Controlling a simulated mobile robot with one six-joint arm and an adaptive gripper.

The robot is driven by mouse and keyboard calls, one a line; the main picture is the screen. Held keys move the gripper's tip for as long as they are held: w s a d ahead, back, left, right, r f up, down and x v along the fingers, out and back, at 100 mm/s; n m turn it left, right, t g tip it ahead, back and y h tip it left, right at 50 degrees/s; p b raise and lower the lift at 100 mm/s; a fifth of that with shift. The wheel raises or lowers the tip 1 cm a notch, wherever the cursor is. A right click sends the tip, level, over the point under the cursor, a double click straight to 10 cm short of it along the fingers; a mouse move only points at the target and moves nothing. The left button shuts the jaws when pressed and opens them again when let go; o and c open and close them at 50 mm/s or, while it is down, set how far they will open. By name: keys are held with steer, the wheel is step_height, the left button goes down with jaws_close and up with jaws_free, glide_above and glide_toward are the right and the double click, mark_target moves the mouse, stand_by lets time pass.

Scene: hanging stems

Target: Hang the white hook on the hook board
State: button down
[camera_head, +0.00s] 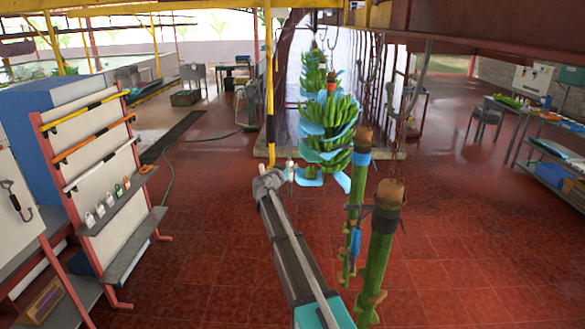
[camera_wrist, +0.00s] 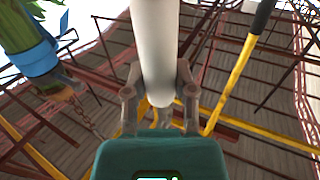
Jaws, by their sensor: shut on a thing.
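My gripper (camera_wrist: 159,75) shows in the wrist view with its grey fingers closed on both sides of a thick white tube, the white hook (camera_wrist: 157,35). The tube runs up out of the picture, and its rounded end lies between the fingers, near the teal palm. Its curved hook part is not visible. The hook board (camera_head: 83,165) is the red-framed rack at left, carrying a yellow pole (camera_head: 80,110), an orange pole (camera_head: 93,138) and a white pole (camera_head: 100,166).
A yellow hooked pole with a black band (camera_head: 268,45) hangs beside my arm's end; it also shows in the wrist view (camera_wrist: 236,75). Banana bunches (camera_head: 330,115) and cut green stems (camera_head: 377,255) hang to the right. Red floor lies open between arm and rack.

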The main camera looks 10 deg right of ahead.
steer(key=w+a, duration=0.1)
steer(key=a, duration=0.5)
steer(key=shift+w, duration=0.4)
stand_by(0.6)
steer(key=shift+a, duration=0.1)
step_height(320, 180, down, 21)
steer(key=b, duration=2.1)
steer(key=shift+f, duration=0.15)
